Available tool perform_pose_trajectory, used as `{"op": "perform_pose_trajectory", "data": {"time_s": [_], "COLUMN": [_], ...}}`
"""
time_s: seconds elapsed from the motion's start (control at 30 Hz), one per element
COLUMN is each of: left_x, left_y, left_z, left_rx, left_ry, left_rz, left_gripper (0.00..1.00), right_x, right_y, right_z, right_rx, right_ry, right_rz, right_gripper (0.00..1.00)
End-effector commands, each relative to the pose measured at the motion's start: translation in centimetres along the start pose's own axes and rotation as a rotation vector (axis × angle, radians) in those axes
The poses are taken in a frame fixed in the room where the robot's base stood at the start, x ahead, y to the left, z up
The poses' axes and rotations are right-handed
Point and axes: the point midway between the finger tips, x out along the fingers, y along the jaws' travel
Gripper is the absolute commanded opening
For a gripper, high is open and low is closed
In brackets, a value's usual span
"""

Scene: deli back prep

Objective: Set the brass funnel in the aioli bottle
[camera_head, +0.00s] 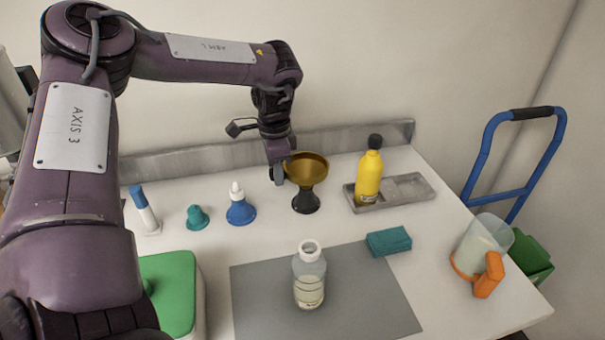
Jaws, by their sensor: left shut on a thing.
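The brass funnel (308,168) is upright, its wide mouth facing up, over a black stand (306,202) near the back of the table. I cannot tell whether it still touches the stand. My left gripper (282,172) comes down from above and is shut on the left side of the funnel's rim. Its far finger is partly hidden. A clear bottle with pale contents and an open white neck (309,279), which looks like the aioli bottle, stands upright on the grey mat (255,310), in front of the funnel and apart from it. My right gripper is not in view.
A yellow bottle (369,178) stands in a grey tray (412,190) right of the funnel. A teal sponge (389,241) lies at the mat's back right. An orange-handled jug (480,250) is far right. A blue-based dropper (240,207) and teal cap (197,217) stand left.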

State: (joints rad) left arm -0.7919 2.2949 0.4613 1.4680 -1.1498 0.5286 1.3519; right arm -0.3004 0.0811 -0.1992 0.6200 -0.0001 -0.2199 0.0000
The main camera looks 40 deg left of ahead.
Motion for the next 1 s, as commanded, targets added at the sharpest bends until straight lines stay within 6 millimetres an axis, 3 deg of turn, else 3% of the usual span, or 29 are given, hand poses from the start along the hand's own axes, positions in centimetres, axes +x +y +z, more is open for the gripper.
{"op": "perform_pose_trajectory", "data": {"time_s": [1.0], "left_x": [-1.2], "left_y": [0.0], "left_z": [0.0], "left_rx": [0.0], "left_ry": [0.001], "left_rz": [-0.001], "left_gripper": [0.0], "right_x": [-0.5], "right_y": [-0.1], "right_z": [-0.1], "right_rx": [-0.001], "right_ry": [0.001], "right_rz": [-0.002], "right_gripper": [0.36]}}
